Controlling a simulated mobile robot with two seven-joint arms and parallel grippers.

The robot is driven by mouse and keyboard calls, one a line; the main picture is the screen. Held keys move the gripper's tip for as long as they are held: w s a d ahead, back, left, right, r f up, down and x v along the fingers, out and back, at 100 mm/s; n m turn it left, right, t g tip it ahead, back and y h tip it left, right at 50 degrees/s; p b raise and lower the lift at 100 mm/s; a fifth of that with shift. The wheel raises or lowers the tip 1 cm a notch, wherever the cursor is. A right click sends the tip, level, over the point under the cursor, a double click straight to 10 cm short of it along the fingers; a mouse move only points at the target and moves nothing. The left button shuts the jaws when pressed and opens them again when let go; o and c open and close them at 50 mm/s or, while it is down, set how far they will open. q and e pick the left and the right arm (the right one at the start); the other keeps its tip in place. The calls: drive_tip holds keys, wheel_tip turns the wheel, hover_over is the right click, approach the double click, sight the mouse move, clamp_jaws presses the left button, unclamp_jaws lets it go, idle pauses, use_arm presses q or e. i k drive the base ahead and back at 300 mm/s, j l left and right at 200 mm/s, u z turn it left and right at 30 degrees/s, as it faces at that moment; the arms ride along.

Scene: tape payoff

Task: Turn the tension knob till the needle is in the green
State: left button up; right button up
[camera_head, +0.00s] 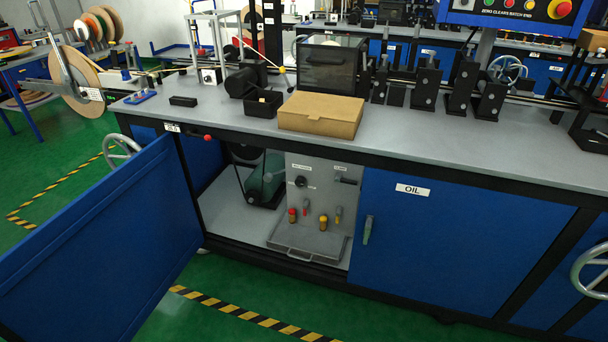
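I cannot make out which part is the tension knob, and no needle or green band can be told at this size. At the back left, a large tan reel (78,82) stands upright with a grey arm across it and a small white label. A small white box with a dark round spot (209,76) stands on the bench under a grey frame. Inside the open cabinet, a grey panel (318,170) bears a black knob (300,181), small labels too small to read, and red and yellow-topped fittings. Neither of my grippers is in view.
A blue cabinet door (100,240) hangs open at the left. The grey bench top (420,135) holds a cardboard box (320,114), a dark clear-fronted case (331,66) and several black brackets. A closed blue door reads OIL (412,190). Green floor with striped tape lies in front.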

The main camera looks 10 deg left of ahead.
sight(299, 181)
drive_tip(key=k+u, duration=0.2)
drive_tip(key=k, duration=0.7)
drive_tip(key=i+j+z, duration=0.15)
drive_tip(key=i, duration=0.3)
drive_tip(key=i+j+z, duration=0.2)
drive_tip(key=i, duration=0.25)
drive_tip(key=i+j+z, duration=0.15)
drive_tip(key=i, duration=0.3)
